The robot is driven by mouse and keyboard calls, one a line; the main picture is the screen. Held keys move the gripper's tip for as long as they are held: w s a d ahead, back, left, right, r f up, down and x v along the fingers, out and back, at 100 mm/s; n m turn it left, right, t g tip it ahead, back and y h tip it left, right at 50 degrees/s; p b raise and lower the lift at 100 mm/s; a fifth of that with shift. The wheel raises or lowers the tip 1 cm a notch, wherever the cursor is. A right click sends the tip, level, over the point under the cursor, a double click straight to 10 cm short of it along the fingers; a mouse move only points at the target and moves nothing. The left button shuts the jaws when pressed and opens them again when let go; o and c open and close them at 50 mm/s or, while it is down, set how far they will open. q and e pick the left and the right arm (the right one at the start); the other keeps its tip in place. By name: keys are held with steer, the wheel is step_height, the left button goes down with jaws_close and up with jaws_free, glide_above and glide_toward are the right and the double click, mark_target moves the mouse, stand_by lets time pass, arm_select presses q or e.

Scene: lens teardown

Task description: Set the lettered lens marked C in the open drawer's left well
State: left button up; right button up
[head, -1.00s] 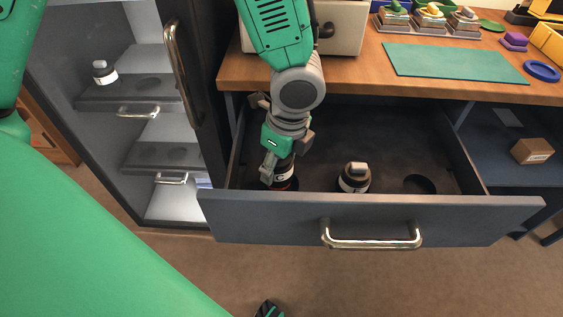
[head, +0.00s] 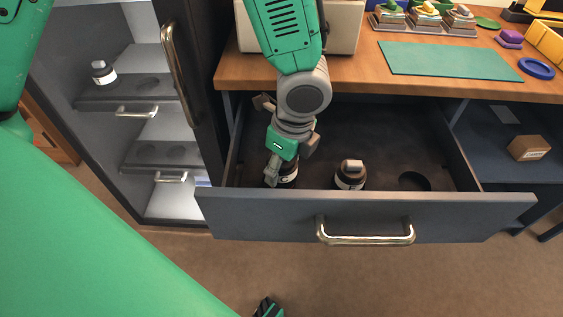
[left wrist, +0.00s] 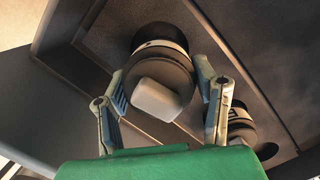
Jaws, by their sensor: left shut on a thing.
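The lens marked C (head: 287,176) is a dark round piece with a white label band, at the left side of the open drawer (head: 365,218). My left gripper (head: 281,170) is shut on it from above. In the left wrist view the lens's pale grey top knob (left wrist: 158,99) sits between the two fingers of the left gripper (left wrist: 163,92). The lens is low in the drawer, partly behind the front panel. My right gripper is not in view.
A second dark lens (head: 350,175) stands in the drawer's middle. An empty round well (head: 414,181) lies to its right. The fridge-like cabinet (head: 135,100) at left holds another bottle-like lens (head: 103,72). The desk top (head: 350,75) overhangs the drawer's back.

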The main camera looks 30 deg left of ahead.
arm_select(q)
steer(key=shift+d+f, duration=0.1)
steer(key=shift+d, duration=0.25)
steer(key=shift+a+f, duration=0.2)
steer(key=o, duration=1.2)
steer(key=shift+a, duration=0.15)
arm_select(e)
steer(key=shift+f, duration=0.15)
arm_select(q)
steer(key=o, duration=0.4)
steer(key=shift+c, duration=0.2)
steer(key=shift+d, duration=0.25)
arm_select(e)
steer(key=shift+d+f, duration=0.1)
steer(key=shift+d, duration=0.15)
